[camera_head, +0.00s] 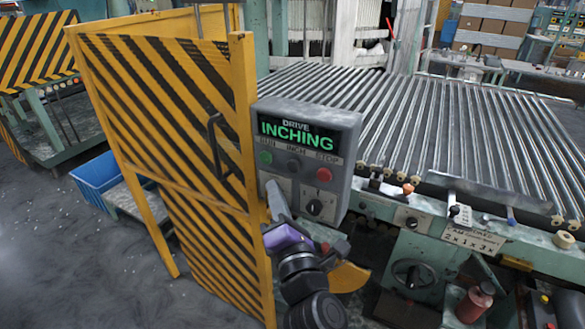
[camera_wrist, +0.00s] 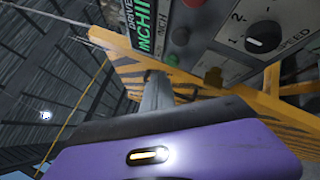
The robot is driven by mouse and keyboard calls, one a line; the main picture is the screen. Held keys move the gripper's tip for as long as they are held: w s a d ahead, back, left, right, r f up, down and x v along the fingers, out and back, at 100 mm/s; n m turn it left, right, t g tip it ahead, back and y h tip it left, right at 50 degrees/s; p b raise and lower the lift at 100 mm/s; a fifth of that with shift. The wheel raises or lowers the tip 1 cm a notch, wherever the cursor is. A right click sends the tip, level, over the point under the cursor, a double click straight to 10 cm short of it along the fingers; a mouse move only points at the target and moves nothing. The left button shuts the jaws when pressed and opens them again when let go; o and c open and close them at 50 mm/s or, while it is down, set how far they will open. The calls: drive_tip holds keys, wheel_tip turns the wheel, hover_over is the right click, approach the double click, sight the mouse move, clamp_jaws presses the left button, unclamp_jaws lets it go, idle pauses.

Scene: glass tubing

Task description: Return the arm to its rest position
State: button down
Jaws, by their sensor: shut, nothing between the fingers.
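My arm reaches up from the bottom of the head view. Its purple wrist part is just below the grey drive control box (camera_head: 345,130). My gripper (camera_head: 275,192) is shut and empty, pointing up in front of the box's lower left part; I cannot tell whether it touches the box. The box display (camera_head: 296,131) reads "INCHING" in green. Below it are a green button (camera_head: 266,157), a red button (camera_head: 323,174) and a dial (camera_head: 314,207). In the wrist view, the shut fingers (camera_wrist: 157,90) show beyond the purple wrist housing, with the speed dial (camera_wrist: 263,37) upper right.
A yellow-and-black striped guard (camera_head: 175,120) stands close on the left of my gripper. A green machine with a metal roller bed (camera_head: 420,110) lies to the right. A red bottle (camera_head: 475,301) stands at lower right. A blue crate (camera_head: 97,178) and open floor (camera_head: 75,260) are at left.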

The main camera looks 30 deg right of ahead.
idle(0.7)
drive_tip(key=s+f+m+g+y, duration=0.1)
drive_tip(key=s+f+m, duration=0.3)
drive_tip(key=s, duration=1)
drive_tip(key=s+f+m+g+y, duration=0.1)
drive_tip(key=s+f+m, duration=0.3)
drive_tip(key=s+m, duration=0.7)
drive_tip(key=s+d+f+m+g+y, duration=0.1)
drive_tip(key=s+f+m+g, duration=0.2)
drive_tip(key=s+m, duration=0.4)
drive_tip(key=shift+s+f+y+b, duration=0.4)
drive_tip(key=shift+s+f, duration=0.45)
drive_tip(key=shift+s, duration=3.95)
